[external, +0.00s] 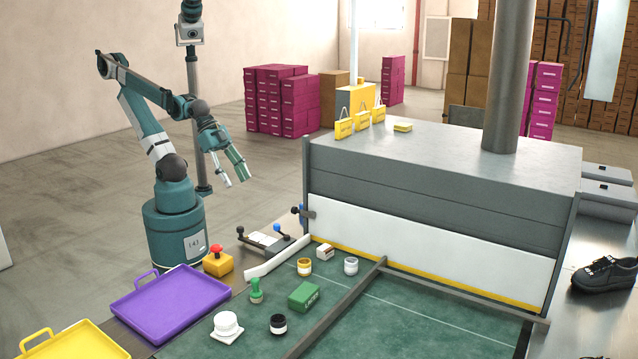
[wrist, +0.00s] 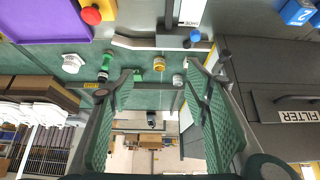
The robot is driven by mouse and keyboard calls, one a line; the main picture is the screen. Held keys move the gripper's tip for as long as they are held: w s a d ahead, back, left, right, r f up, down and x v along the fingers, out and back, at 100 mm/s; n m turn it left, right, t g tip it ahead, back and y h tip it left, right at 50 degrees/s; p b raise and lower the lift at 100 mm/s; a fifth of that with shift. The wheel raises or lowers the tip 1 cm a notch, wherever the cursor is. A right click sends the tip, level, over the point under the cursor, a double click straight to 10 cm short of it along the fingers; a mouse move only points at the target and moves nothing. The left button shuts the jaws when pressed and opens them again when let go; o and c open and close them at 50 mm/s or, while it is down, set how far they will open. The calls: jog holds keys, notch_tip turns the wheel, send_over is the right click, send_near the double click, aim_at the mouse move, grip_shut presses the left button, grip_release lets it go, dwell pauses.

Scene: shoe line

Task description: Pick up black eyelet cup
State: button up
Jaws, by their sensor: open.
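The black eyelet cup (external: 278,324), a small black pot with a pale band, stands upright on the green work surface (external: 345,325) near the front of the external view. I cannot pick it out with certainty in the wrist view. My gripper (external: 235,180) is open and empty, high up and well behind the cup, clear of the work surface. In the wrist view my gripper (wrist: 158,72) shows two green padded fingers spread apart with nothing between the pads.
Near the cup are a white jar (external: 227,325), green box (external: 304,296), green stamp (external: 256,291), yellow-banded pot (external: 304,267) and white pot (external: 351,266). A metal rail (external: 345,300) runs right of the cup. A purple tray (external: 175,305) lies left; a large grey machine (external: 430,190) stands behind.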

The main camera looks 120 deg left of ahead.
dwell(0.3)
jog(key=w+d+r+m+g+p, duration=0.1)
jog(key=w+d+r+m, duration=0.15)
jog(key=w, duration=0.45)
jog(key=w+d+r+m+g, duration=0.1)
jog(key=w+d+r+m, duration=0.15)
jog(key=w, duration=0.45)
jog(key=m+g+p, duration=0.4)
jog(key=m+g, duration=0.1)
jog(key=m, duration=0.7)
send_over(277, 318)
jog(key=f, duration=2.3)
jog(key=shift+s+a+f, duration=0.15)
jog(key=shift+a+f, duration=0.15)
jog(key=shift+a, duration=0.05)
jog(key=shift+d+f+m, duration=0.35)
jog(key=shift+f+m, duration=0.05)
jog(key=shift+f, duration=0.15)
